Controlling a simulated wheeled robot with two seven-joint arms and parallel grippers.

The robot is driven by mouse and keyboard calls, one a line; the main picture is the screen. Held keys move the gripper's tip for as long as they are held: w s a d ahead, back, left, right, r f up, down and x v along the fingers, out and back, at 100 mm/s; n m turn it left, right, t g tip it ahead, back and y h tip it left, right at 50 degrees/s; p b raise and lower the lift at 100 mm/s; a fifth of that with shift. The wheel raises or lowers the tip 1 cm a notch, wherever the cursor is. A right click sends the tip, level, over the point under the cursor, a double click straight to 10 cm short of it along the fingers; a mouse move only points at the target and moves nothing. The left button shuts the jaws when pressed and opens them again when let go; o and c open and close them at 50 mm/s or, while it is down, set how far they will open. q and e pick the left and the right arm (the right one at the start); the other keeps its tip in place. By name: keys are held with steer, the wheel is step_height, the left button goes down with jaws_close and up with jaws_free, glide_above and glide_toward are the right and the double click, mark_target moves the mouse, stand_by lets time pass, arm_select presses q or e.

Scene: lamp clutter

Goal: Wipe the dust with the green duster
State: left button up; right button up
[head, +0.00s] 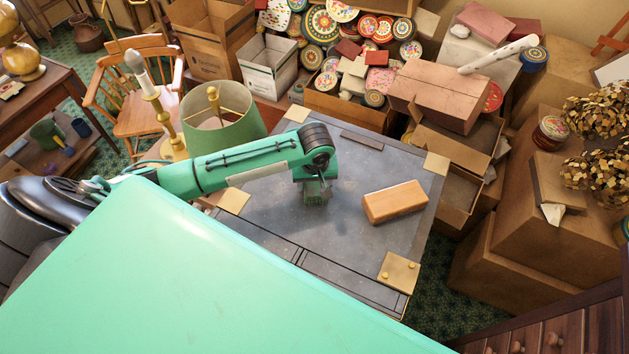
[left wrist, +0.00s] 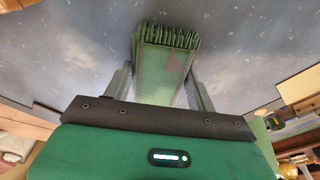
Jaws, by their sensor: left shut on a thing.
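The green duster (left wrist: 162,70) is held between the fingers of my left gripper (left wrist: 162,90), with its bristled end facing the dark tabletop. In the head view my left gripper (head: 316,188) is over the middle of the trunk-like table (head: 270,235), and the duster's bristles (head: 316,198) show just below it. I cannot tell whether the bristles touch the surface. Pale dust specks (left wrist: 90,40) are scattered over the dark top. My right gripper is not in view.
A tan block (head: 395,202) lies on the table's right half. Brass corner plates (head: 398,272) mark the table's corners. A green lampshade (head: 222,140) and a candle-style lamp (head: 160,115) stand behind my left arm. Boxes and tins (head: 340,40) crowd the back; cartons (head: 530,250) stand right.

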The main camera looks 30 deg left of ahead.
mark_target(287, 190)
arm_select(q)
steer(key=shift+s+a+r+p, duration=0.15)
steer(key=shift+s+a+p, duration=0.35)
steer(key=shift+a, duration=0.2)
steer(key=shift+s+a+f, duration=0.1)
steer(key=shift+s+a, duration=0.5)
steer(key=shift+a, duration=0.25)
steer(key=shift+s+a+f, duration=0.1)
steer(key=shift+s+a, duration=0.5)
steer(key=shift+a, duration=0.2)
steer(key=shift+s+a+r, duration=0.1)
steer(key=shift+s+a, duration=0.35)
steer(key=shift+a, duration=0.3)
